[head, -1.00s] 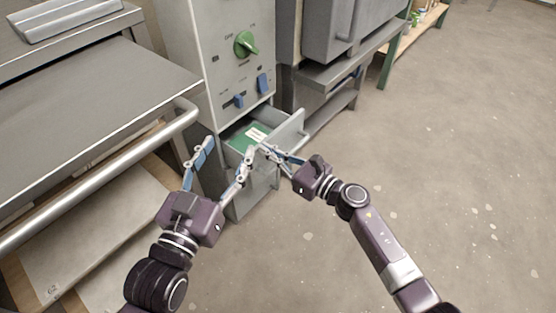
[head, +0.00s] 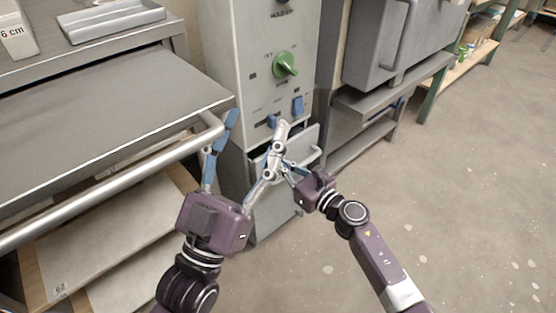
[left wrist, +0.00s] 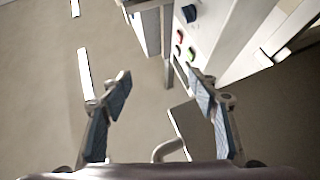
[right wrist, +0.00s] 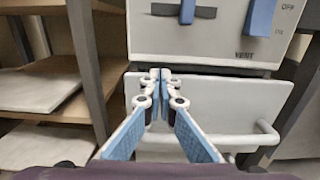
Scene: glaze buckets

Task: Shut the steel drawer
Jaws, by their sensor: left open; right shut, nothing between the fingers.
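The steel drawer (head: 272,216) sits low in the grey control cabinet (head: 240,60). In the head view it is pushed in nearly all the way, with a dark gap along its top edge. In the right wrist view the plain drawer front (right wrist: 215,100) and its bar handle (right wrist: 250,138) face me. My right gripper (right wrist: 160,76) is shut and empty, its tips at the upper part of the drawer front; whether they touch cannot be told. My left gripper (head: 257,124) is open and empty, in front of the cabinet, and partly hides the drawer and the right fingers.
A steel table with a round rail (head: 120,175) stands close at the left, with shelves holding pale slabs (head: 110,235) below. A grey box unit (head: 385,50) on a stand is at the right of the cabinet. The floor (head: 470,200) at the right is clear.

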